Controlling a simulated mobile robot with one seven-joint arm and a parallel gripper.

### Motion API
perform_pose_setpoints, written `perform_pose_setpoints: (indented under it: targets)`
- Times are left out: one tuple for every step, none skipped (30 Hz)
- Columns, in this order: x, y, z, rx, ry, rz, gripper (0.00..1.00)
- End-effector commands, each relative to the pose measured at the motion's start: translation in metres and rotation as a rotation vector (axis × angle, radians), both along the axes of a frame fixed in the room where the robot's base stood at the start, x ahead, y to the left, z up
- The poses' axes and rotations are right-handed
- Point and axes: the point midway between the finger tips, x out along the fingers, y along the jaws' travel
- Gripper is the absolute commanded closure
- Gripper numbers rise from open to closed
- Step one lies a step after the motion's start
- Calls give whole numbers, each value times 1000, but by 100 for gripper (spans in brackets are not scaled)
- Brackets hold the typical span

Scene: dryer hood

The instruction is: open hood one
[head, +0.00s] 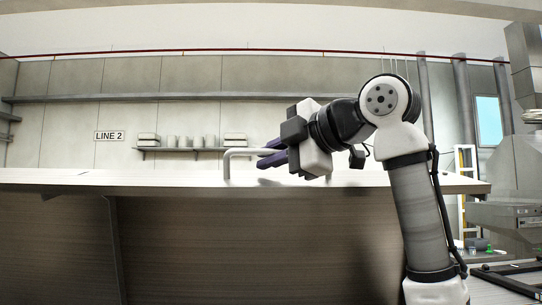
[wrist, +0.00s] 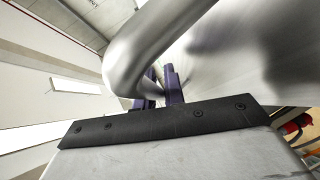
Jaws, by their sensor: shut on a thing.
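The hood shows in the head view as a broad pale metal top (head: 130,182) that the handle stands on; I cannot tell its opening angle. Its bent silver handle (head: 228,165) rises from the top, near the middle of the picture. My gripper (head: 268,158) reaches in from the right, with its dark purple fingers at the handle's horizontal bar. In the wrist view the handle (wrist: 128,60) is a thick curved tube crossing in front of my gripper (wrist: 160,92), which is shut on it. The exact contact is partly hidden behind the tube.
A wall shelf (head: 190,150) with boxes and canisters stands behind, beside a "LINE 2" sign (head: 109,136). A yellow ladder (head: 462,180) and grey machinery (head: 510,215) are at the right. The top left of the handle looks clear.

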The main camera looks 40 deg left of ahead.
Motion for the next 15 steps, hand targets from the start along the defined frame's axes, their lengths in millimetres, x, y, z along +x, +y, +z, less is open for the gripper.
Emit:
perform_pose_setpoints:
  targets:
    - [-3, -2, -6, 3, -7, 1, 100]
    - [-5, -3, -9, 7, -12, 2, 100]
    - [-8, -6, -14, 13, -21, 2, 100]
    - [-12, -8, -17, 18, -29, 2, 100]
    - [-15, -10, -21, 24, -37, 2, 100]
    - [-20, -14, -26, 34, -50, 3, 100]
    - [-23, -17, -30, 40, -57, 3, 100]
    - [-27, -19, -33, 47, -67, 3, 100]
    - [-32, -23, -37, 55, -78, 3, 100]
    - [-35, -26, -41, 62, -87, 3, 100]
    - [-39, -29, -44, 69, -96, 3, 100]
    - [-43, -32, -49, 78, -107, 3, 100]
    - [-46, -35, -52, 85, -118, 2, 100]
    - [-50, -37, -56, 91, -125, 2, 100]
    - [-54, -40, -61, 100, -139, 2, 100]
